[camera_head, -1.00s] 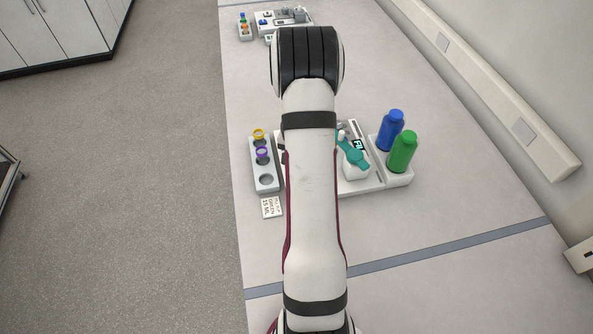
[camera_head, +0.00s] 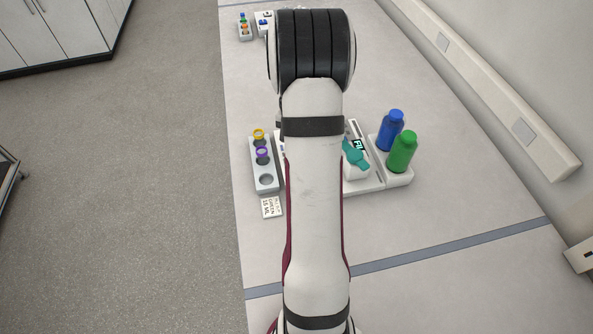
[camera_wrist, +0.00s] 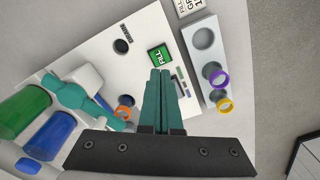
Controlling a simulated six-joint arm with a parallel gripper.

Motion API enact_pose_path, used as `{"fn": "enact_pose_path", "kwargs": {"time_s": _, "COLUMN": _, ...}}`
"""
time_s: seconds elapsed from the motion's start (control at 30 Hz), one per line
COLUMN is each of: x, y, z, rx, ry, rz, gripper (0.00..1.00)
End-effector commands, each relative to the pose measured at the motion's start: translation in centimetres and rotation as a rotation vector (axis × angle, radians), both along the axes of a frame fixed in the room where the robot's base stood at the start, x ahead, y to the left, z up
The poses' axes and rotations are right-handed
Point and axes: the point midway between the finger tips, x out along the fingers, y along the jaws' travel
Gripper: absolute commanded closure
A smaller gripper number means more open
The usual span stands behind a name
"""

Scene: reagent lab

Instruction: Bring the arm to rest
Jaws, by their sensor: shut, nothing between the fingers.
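My gripper (camera_wrist: 162,101) shows in the wrist view with its two teal fingers together and nothing between them. It is above the white station (camera_wrist: 125,50) with the green display (camera_wrist: 160,56). In the head view my arm hides the gripper and much of the station (camera_head: 367,185). No contact between the fingers and anything below is visible.
A rack (camera_head: 265,181) with yellow- and purple-ringed vials stands left of my arm, a label card (camera_head: 271,207) before it. Blue (camera_head: 390,131) and green (camera_head: 402,152) bottles stand at the right. The near bench is clear. A wall rail (camera_head: 480,85) runs along the right.

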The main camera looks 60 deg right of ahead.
Motion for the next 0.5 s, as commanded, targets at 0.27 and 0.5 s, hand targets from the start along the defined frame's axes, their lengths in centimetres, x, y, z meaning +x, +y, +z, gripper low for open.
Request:
{"fn": "enact_pose_path", "kwargs": {"time_s": 0.27, "x": 0.1, "y": 0.2, "z": 0.1, "rx": 0.000, "ry": -0.001, "rz": 0.004, "gripper": 1.00}}
{"fn": "enact_pose_path", "kwargs": {"time_s": 0.5, "x": 2.9, "y": 15.4, "z": 8.3, "rx": 0.033, "ry": -0.030, "rz": 0.282, "gripper": 1.00}}
